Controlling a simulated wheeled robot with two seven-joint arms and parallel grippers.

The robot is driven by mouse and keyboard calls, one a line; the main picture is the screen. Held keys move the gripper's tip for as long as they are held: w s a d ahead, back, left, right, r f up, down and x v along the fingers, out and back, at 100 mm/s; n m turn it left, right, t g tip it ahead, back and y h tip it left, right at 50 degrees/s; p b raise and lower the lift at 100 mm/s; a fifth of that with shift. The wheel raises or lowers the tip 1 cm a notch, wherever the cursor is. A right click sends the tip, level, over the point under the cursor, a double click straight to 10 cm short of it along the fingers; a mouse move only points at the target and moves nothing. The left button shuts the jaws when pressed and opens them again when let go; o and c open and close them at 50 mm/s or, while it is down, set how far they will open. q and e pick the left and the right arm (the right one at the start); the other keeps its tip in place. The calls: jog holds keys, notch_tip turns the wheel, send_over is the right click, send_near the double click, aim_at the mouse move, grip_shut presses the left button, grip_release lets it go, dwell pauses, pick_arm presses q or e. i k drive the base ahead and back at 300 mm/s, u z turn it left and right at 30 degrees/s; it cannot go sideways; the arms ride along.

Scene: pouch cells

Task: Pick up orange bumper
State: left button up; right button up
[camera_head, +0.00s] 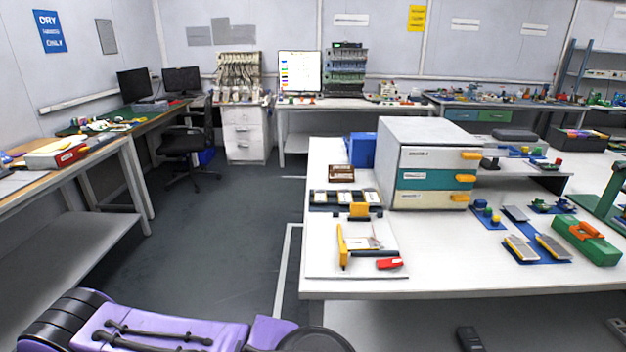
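Several orange pieces show, and I cannot tell for certain which one is the orange bumper. An upright orange-yellow bar (342,246) stands on a white board (318,264) near the left front of the white table. A small orange block (358,210) sits just behind it. A red-orange piece (587,230) lies on top of a green box (590,245) at the right. Neither of my grippers shows in this view. A purple padded part with dark cables, which looks like mine, fills the bottom left.
The white table (440,275) holds a drawer cabinet (425,140) with orange handles, a blue box (361,151), and blue mats with flat cells. A red item (389,263) lies on the white board. The floor (215,235) left of the table is open. A chair (185,142) stands farther back.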

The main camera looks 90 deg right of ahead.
aim_at(592, 232)
jog(key=z, duration=4.65)
